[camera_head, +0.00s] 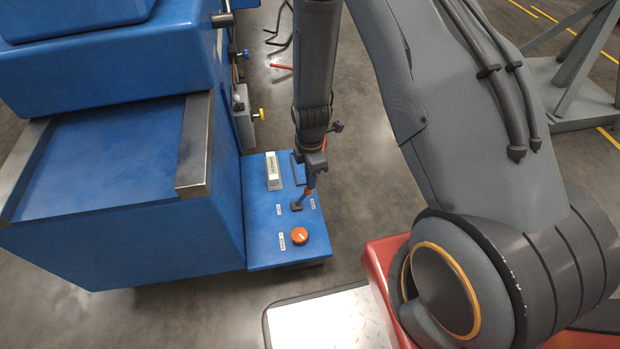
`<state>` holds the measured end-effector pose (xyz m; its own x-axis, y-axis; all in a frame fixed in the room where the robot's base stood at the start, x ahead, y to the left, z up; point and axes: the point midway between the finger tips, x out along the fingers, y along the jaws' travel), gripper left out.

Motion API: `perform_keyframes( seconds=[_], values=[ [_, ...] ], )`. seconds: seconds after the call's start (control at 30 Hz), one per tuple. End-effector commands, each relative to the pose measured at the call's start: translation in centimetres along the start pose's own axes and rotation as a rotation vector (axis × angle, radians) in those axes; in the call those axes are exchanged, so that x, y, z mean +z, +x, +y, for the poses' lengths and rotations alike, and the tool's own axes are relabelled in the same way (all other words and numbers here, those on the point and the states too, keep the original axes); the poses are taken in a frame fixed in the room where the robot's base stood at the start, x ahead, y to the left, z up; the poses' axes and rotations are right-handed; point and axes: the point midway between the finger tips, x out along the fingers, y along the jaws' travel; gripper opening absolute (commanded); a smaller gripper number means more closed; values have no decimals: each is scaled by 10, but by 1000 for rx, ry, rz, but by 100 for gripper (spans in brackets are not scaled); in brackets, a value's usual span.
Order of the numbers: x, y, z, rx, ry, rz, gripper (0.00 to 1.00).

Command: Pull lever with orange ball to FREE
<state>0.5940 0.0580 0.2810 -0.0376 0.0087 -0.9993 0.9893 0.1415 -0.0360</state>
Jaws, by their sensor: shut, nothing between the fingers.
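The lever (308,194) stands on the blue control panel (262,222), rising from a small dark slot. Orange shows near its top, right under my gripper, but the ball's outline is hard to make out. Small white labels lie on both sides of the slot, too small to read. My gripper (312,172) is shut, pointing down at the lever's top, with nothing held. I cannot tell whether it touches the lever. A round orange knob (299,235) sits nearer on the same panel, apart from the lever.
A large blue machine (120,170) with metal rails stands to the left. A pale display block (273,172) and a dark handle rise from the panel near my gripper. A grey stand (570,90) is at the upper right. Open floor lies beyond the panel.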

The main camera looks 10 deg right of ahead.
Motion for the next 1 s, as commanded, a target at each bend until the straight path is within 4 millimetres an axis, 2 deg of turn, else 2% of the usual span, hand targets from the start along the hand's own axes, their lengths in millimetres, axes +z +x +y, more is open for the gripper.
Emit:
perform_keyframes(
  seconds=[0.03, 0.37, 0.7, 0.83, 1.0],
  values=[
    [-1, 8, -15, -28, 2, 1, 0],
    [-31, -36, -12, 7, -1, -2, 0],
    [32, -68, -17, 12, 10, -1, 0],
    [48, -78, -19, 13, 9, -1, 0],
    [58, -83, -20, 12, 7, -1, 0]
  ],
)
